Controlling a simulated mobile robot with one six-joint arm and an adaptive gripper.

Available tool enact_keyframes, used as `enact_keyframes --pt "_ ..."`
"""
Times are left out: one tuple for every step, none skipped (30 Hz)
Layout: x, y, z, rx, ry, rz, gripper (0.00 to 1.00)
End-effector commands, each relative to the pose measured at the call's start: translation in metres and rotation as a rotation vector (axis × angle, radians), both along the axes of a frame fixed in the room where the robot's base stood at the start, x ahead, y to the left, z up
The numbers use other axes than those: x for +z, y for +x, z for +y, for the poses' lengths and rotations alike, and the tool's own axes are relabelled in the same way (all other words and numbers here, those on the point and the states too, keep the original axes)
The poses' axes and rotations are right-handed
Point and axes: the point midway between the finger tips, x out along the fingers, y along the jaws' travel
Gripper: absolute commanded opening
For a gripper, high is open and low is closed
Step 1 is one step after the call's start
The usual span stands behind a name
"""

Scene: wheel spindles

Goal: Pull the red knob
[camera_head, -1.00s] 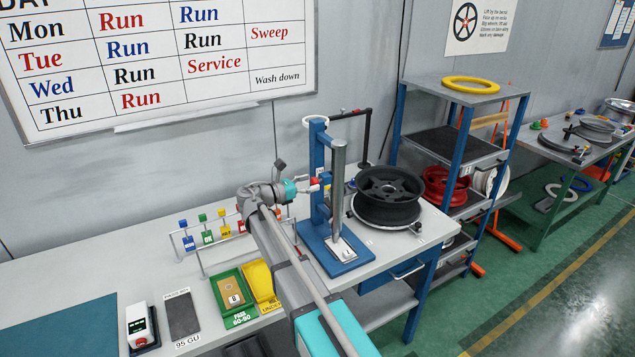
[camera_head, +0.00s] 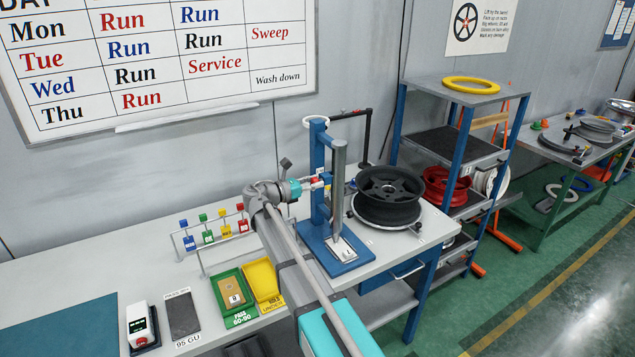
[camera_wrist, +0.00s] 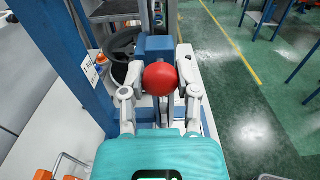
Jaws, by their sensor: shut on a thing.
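The red knob (camera_wrist: 160,78) is a round ball in the wrist view, between the two grey fingers of my gripper (camera_wrist: 159,90). My gripper is shut on it. Behind the knob is a blue block (camera_wrist: 153,46) beside a grey post. In the head view my gripper (camera_head: 316,184) reaches the blue stand (camera_head: 319,165) from the left, and only a small bit of red shows at its tip. The stand has a blue base with a white plate and stands upright on the bench.
A dark wheel (camera_head: 389,190) lies on a round support just right of the stand. Left of my arm are a rack of coloured tags (camera_head: 211,235), a green tray (camera_head: 219,302) and a yellow tray (camera_head: 262,262).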

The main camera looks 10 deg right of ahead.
Motion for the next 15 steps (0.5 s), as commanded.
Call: enact_keyframes --pt "0.001 0.003 0.001 0.005 -0.003 -0.001 0.0" --pt "0.001 0.003 0.001 0.006 -0.003 -0.001 0.0" --pt "0.001 0.003 0.001 0.006 -0.003 -0.001 0.0" --pt "0.001 0.003 0.001 0.006 -0.003 -0.001 0.0" --pt "0.001 0.003 0.002 0.007 -0.003 -0.001 0.0" --pt "0.001 0.003 0.004 0.008 -0.004 -0.001 0.0" --pt "0.001 0.002 0.006 0.008 -0.004 -0.001 0.0" --pt "0.001 0.002 0.009 0.009 -0.004 -0.001 0.0" --pt "0.001 0.001 0.013 0.01 -0.004 -0.001 0.0" --pt "0.001 0.0 0.015 0.01 -0.004 -0.001 0.0" --pt "0.001 -0.001 0.017 0.01 -0.004 -0.001 0.0" --pt "0.001 -0.001 0.018 0.009 -0.004 -0.001 0.0" --pt "0.001 -0.001 0.019 0.009 -0.004 -0.001 0.0" --pt "0.001 -0.001 0.019 0.009 -0.004 -0.001 0.0" --pt "0.001 -0.001 0.019 0.009 -0.005 -0.002 0.0"
